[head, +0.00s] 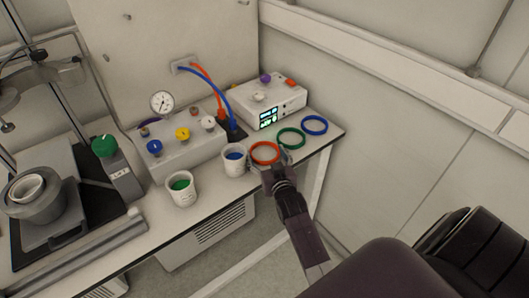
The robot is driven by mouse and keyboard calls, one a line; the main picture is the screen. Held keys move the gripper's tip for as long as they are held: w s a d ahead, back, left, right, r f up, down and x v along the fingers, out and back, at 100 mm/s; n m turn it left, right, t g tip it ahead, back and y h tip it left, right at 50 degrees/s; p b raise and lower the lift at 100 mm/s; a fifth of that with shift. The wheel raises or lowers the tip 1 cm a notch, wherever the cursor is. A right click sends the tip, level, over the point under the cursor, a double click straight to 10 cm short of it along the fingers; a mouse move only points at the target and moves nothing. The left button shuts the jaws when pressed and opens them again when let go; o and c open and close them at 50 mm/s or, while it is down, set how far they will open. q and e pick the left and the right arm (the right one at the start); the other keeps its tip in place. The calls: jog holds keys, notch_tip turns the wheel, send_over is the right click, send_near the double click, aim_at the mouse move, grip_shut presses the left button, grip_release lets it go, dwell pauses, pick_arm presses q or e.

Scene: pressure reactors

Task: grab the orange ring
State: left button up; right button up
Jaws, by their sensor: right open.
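The orange ring (265,143) lies flat on the bench near its front edge, in the middle of the head view. My right gripper (268,160) is open at the near side of the orange ring, with its fingers spread close to the ring's left and right sides. I cannot tell whether the fingers touch it. The far part of the ring shows clearly; the gripper covers some of its near edge. My left gripper is not in view.
A green ring (291,138) and a blue ring (315,125) lie to the right. A white cup with blue contents (234,166) stands close left of the orange ring, and a cup with green contents (182,196) farther left. A control box (277,111) stands behind.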

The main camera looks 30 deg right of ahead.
jog(key=shift+c, duration=0.4)
jog(key=c, duration=0.5)
